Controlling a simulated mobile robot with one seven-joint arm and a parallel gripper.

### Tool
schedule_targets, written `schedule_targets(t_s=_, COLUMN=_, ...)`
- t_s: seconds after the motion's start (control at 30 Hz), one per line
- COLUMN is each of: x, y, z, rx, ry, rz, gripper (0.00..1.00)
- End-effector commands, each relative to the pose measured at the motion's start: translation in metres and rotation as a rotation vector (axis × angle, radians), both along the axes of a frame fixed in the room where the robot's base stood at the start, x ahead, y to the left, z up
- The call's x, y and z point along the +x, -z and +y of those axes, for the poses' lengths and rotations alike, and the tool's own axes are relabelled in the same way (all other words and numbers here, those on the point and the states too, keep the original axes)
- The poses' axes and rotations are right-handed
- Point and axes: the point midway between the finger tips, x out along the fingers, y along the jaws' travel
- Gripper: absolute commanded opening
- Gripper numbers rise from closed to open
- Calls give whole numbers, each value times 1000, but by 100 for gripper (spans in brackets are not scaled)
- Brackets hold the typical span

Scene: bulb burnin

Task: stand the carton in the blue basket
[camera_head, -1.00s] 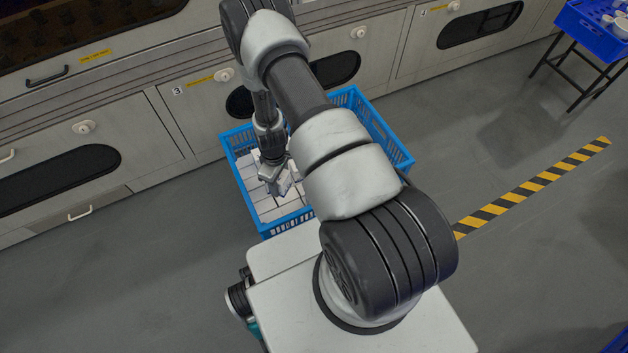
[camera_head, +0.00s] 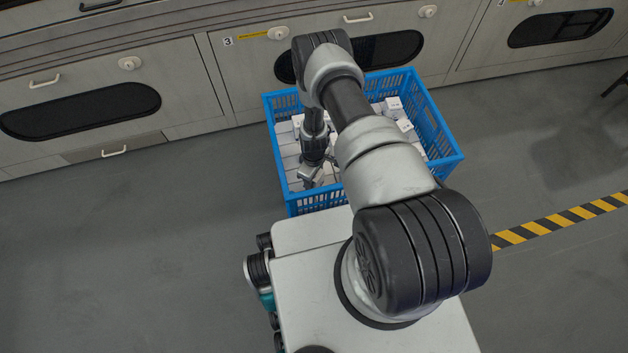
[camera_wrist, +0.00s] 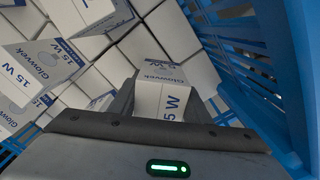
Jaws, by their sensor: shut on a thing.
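The blue basket (camera_head: 452,160) stands on the floor in front of my base. It holds several white cartons, and its slatted wall (camera_wrist: 230,40) shows at the right of the wrist view. My gripper (camera_head: 312,178) is down inside the basket, near its front left part. In the wrist view my gripper (camera_wrist: 162,108) is shut on a white carton (camera_wrist: 160,97) with blue "15 W" print. The carton's lower end is hidden, so I cannot tell whether it touches the basket floor. In the head view the held carton is hard to separate from the gripper.
Other cartons (camera_wrist: 35,75) crowd the left of the wrist view, some tilted on top of others. Grey cabinets (camera_head: 190,90) stand close behind the basket. A yellow-black floor stripe (camera_head: 560,219) lies at right. The floor at left is clear.

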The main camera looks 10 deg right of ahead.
Motion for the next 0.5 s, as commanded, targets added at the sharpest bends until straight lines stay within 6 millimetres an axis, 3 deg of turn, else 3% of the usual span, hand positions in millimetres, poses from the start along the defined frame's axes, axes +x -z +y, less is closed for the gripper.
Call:
schedule_targets(t_s=0.37, x=0, y=7, z=0, rx=-1, ry=0, rz=-1, gripper=20)
schedule_targets(t_s=0.4, x=1, y=7, z=0, rx=0, ry=1, rz=-1, gripper=47)
schedule_targets(t_s=0.5, x=1, y=7, z=0, rx=0, ry=1, rz=-1, gripper=62)
